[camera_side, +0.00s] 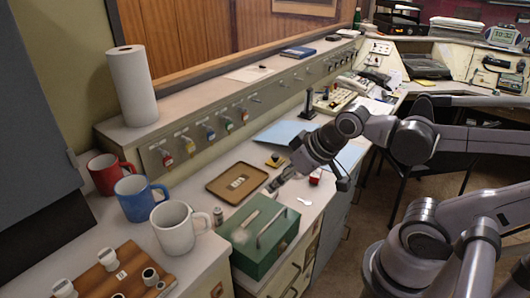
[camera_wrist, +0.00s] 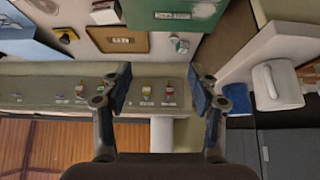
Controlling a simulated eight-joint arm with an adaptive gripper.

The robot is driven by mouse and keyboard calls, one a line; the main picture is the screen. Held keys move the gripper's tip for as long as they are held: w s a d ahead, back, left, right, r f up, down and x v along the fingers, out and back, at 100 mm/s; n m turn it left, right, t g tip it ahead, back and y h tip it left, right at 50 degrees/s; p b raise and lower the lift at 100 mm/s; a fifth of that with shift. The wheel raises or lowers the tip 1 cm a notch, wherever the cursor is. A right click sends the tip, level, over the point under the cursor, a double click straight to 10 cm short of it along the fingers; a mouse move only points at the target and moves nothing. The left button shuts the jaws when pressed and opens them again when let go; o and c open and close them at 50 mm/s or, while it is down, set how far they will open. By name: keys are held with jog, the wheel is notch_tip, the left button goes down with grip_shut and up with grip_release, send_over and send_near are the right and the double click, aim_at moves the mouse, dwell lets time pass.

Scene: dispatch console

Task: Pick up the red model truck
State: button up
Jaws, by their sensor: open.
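I cannot make out a red truck in the wrist view.
Mugs, including a white one (camera_side: 186,241), stand to the left. A paper towel roll (camera_side: 133,87) stands on the ledge.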

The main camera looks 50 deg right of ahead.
jog(key=shift+d, duration=0.1)
jog(key=n+g+h, duration=0.4)
jog(key=n+g, duration=0.2)
jog(key=n, duration=1.5)
send_near(316, 173)
jog(key=shift+a+x, duration=0.1)
jog(key=shift+x, duration=1.2)
jog(key=shift+a+x, duration=0.15)
jog(key=shift+x, duration=1.15)
jog(key=shift+d+x, duration=0.15)
jog(key=shift+x, duration=1.2)
jog(key=shift+d+x, duration=0.15)
jog(key=shift+x, duration=1.2)
jog(key=shift+r, duration=0.15)
jog(key=c, duration=1.2)
